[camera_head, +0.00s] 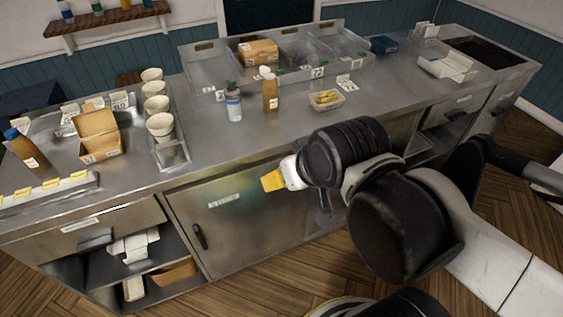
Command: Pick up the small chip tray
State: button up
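A small pale chip tray (329,107) with yellow chips in it sits on the steel counter, right of the middle of the picture. My gripper (272,181) shows only as a yellow tip and a white part beyond my dark wrist. It is in front of the counter's cabinet door in the picture, below and left of the tray, and apart from it. My wrist hides most of the gripper, so I cannot tell whether it is open or shut.
A brown bottle (270,95) and a grey-white bottle (234,106) stand left of the tray. A small white label card (347,83) stands behind it. Stacked cups (160,127) and an open cardboard box (98,149) are further left. The counter (225,147) in front of the bottles is clear.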

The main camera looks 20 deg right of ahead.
aim_at(323, 101)
jog(key=i+l+u, duration=0.25)
jog(key=i+l, duration=0.15)
jog(key=i+l+u, duration=0.2)
jog(key=i+l, duration=0.15)
jog(key=l, duration=0.25)
